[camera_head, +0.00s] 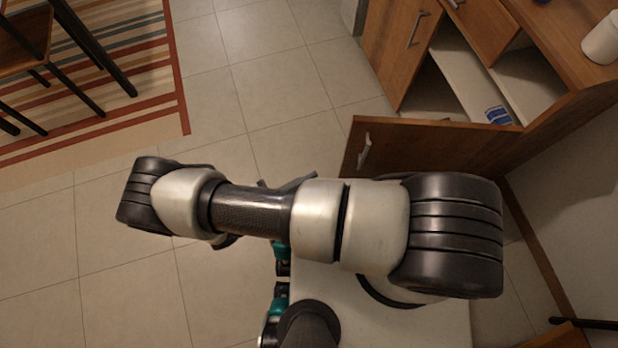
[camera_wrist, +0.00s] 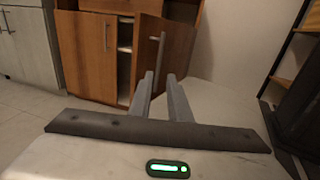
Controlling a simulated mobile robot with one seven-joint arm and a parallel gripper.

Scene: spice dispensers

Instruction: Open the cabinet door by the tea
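The brown wooden cabinet door (camera_head: 430,136) stands swung out from the cabinet, with the inside shelves showing behind it. Its metal handle (camera_head: 365,152) is near the free edge. In the wrist view the door (camera_wrist: 177,62) shows ahead, with a gap on its left, and its upright handle (camera_wrist: 160,57) shows between and beyond my fingers. My gripper (camera_wrist: 160,84) is open, with two grey fingers apart and nothing held. I cannot tell whether a finger touches the handle. In the head view my arm hides most of the gripper. I cannot make out any tea for certain.
A second cabinet door (camera_head: 396,45) with a handle is shut left of the opening. A blue-and-white item (camera_head: 498,116) is inside the cabinet. A white container (camera_head: 602,40) stands on top. A chair (camera_head: 25,45) is on a striped rug (camera_head: 150,75). Tiled floor at left is clear.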

